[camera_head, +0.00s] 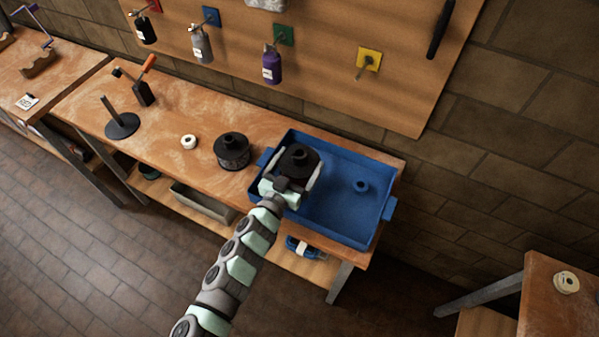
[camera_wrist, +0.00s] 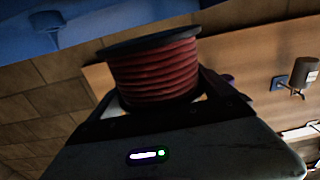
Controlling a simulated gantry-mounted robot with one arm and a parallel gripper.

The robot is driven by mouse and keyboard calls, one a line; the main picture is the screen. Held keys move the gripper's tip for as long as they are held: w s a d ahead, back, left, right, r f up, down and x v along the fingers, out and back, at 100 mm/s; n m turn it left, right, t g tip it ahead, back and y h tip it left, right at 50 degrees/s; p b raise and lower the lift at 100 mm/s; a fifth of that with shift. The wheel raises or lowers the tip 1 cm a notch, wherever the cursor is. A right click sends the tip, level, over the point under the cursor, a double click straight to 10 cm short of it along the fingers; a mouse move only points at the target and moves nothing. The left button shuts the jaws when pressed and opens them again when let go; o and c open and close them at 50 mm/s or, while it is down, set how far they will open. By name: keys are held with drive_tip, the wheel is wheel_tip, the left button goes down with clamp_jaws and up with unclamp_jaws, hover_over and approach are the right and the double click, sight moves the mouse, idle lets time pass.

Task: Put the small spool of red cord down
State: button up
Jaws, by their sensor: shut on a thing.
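The small spool of red cord (camera_wrist: 152,72) has a black flange and sits between the fingers of my gripper (camera_wrist: 160,105) in the wrist view. In the head view the black top of the spool (camera_head: 299,160) shows at the left end of the blue tray (camera_head: 335,205), with my gripper (camera_head: 291,178) shut around it from the front. Its cord is hidden there. I cannot tell whether the spool touches the tray floor.
A small blue post (camera_head: 361,187) stands in the tray's right part. Left of the tray are another black spool (camera_head: 232,150), a white roll (camera_head: 189,142) and a black stand (camera_head: 122,125). Bottles hang on the board behind, such as a purple one (camera_head: 271,66).

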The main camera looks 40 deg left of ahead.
sight(299, 171)
drive_tip(key=shift+w+f, duration=0.1)
drive_tip(key=shift+f, duration=2)
drive_tip(key=shift+f, duration=0.15)
drive_tip(key=shift+f+b, duration=0.3)
drive_tip(key=shift+f, duration=0.2)
drive_tip(key=o, duration=1.5)
drive_tip(key=shift+c, duration=0.2)
drive_tip(key=shift+r, duration=0.2)
drive_tip(key=v, duration=0.8)
drive_tip(key=r+p+v, duration=0.1)
drive_tip(key=v, duration=0.3)
drive_tip(key=shift+d, duration=0.15)
